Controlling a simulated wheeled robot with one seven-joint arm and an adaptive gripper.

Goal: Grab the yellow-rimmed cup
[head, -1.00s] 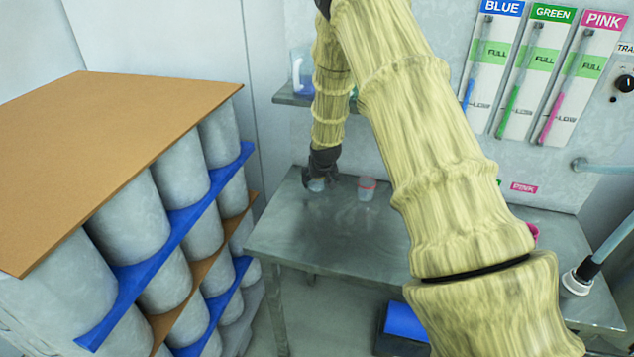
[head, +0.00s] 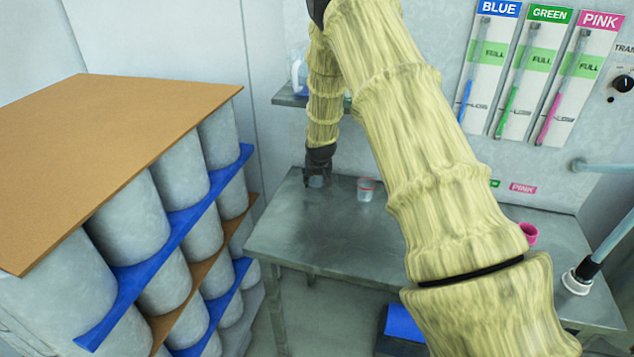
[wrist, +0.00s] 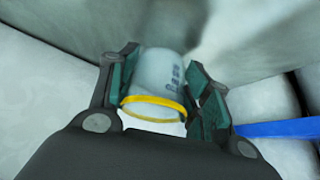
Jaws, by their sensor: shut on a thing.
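The yellow-rimmed cup (wrist: 155,105) is a translucent pale cup with dark markings on its side. In the wrist view it sits between the two fingers of my gripper (wrist: 165,97), with its yellow rim toward the camera. The gripper is shut on it, one finger on each side. In the head view my gripper (head: 318,180) is at the back left of the steel table, and the cup (head: 317,182) shows only as a small pale patch below the fingers. Its rim is hidden there.
A clear cup with a red rim (head: 366,189) stands just right of my gripper on the steel table (head: 290,235). A pink cup (head: 528,232) is farther right. Stacked grey drums (head: 130,220) fill the left side. A shelf (head: 290,98) is on the back wall.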

